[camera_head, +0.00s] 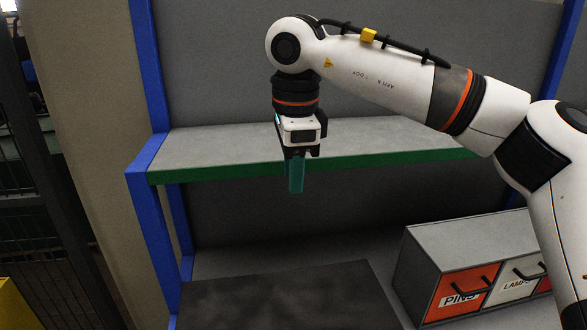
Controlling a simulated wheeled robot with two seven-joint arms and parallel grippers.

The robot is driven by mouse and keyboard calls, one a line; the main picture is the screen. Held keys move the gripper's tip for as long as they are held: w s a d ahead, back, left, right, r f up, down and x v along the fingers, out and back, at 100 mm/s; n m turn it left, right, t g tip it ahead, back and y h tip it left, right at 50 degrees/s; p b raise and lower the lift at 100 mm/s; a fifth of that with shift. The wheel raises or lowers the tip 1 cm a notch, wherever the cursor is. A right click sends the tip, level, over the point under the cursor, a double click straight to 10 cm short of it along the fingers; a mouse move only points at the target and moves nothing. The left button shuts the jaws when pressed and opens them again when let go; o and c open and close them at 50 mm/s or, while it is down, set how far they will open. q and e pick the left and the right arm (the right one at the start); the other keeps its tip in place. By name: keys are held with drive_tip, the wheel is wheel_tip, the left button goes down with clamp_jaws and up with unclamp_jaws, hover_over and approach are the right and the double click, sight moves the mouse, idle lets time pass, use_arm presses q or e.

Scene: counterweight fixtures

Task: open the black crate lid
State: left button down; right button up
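A dark, flat, slightly mottled panel (285,300) lies at the bottom centre; it looks like the top of the black crate, and the lower edge of the picture cuts it off. No gap shows along its far edge, and its front and sides are out of view. My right gripper (296,178) points down in front of the shelf's green edge, above and well apart from the dark panel. Its teal fingers overlap from this side, so their spacing cannot be judged. Nothing shows held in it. My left gripper is not in view.
A grey shelf (215,148) with a green front edge and blue posts (150,225) stands behind my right gripper. At lower right is a grey drawer cabinet (470,240) with an orange "PINS" drawer (462,292) and a white "LAMPS" drawer (515,280), both with black handles.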

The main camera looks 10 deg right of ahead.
wheel_tip(320, 180, up, 12)
drive_tip(key=s, duration=0.1)
drive_tip(key=shift+s+b, duration=0.2)
drive_tip(key=shift+b, duration=0.25)
drive_tip(key=shift+f, duration=0.1)
idle(0.3)
